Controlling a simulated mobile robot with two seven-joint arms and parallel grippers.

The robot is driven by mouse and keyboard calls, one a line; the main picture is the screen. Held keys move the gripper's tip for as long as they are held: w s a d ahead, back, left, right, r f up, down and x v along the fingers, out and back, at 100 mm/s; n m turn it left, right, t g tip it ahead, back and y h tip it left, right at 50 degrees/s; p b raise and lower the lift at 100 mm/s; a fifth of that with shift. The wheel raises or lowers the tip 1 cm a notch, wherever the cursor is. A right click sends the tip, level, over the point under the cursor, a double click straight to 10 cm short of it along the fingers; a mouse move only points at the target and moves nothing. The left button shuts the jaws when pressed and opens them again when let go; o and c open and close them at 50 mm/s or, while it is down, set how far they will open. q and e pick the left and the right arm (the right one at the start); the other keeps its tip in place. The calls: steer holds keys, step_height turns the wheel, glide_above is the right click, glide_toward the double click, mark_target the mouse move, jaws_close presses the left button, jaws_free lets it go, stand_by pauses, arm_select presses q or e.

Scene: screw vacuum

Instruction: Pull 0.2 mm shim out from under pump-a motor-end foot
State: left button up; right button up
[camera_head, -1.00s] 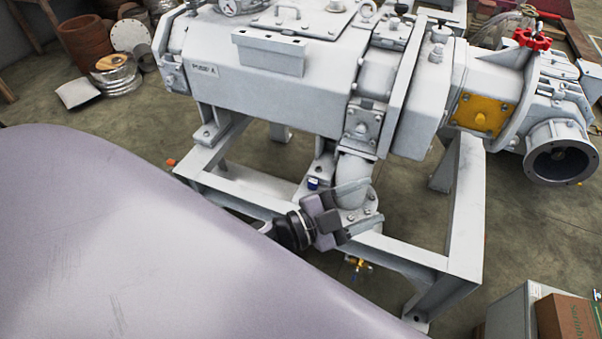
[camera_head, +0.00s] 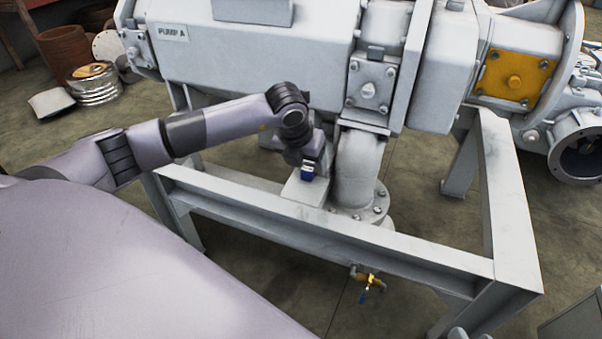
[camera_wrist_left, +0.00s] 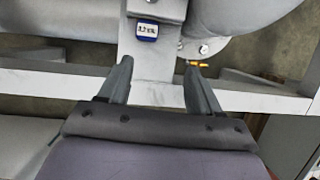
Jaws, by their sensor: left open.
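The shim's blue-and-white tag (camera_head: 308,172) shows at the pump's foot, left of the pipe elbow. It also shows in the left wrist view (camera_wrist_left: 147,31), its small print too blurred to read. The flat grey foot plate (camera_head: 303,190) lies around it, and the rest of the shim is hidden. My left gripper (camera_head: 311,155) is close above the tag in the head view. In the left wrist view the left gripper (camera_wrist_left: 158,70) is open and empty, and the tag lies beyond its fingertips. My right gripper is not in view.
The pump A body (camera_head: 240,55) hangs over the work spot. The pipe elbow (camera_head: 360,165) with its bolted flange stands close on the right. The frame's front rail (camera_head: 320,237) crosses in front, with a small brass valve (camera_head: 368,279) below it.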

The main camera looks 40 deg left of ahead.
mark_target(306, 172)
arm_select(q)
steer(key=shift+y, duration=0.4)
steer(key=f, duration=0.1)
steer(key=w+a+f+b, duration=0.1)
steer(key=f, duration=0.1)
steer(key=w+a+f+b, duration=0.1)
steer(key=f, duration=0.1)
steer(key=shift+w+a, duration=0.1)
steer(key=shift+w, duration=0.15)
steer(key=shift+w+a+f+b, duration=0.1)
steer(key=shift+w+f+b, duration=0.2)
steer(key=shift+f+b, duration=0.25)
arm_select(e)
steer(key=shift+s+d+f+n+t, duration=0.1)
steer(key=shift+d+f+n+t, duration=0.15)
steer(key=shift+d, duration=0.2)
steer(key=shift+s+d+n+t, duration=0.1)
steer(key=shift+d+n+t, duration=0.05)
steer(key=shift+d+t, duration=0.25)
arm_select(q)
steer(key=shift+c, duration=0.3)
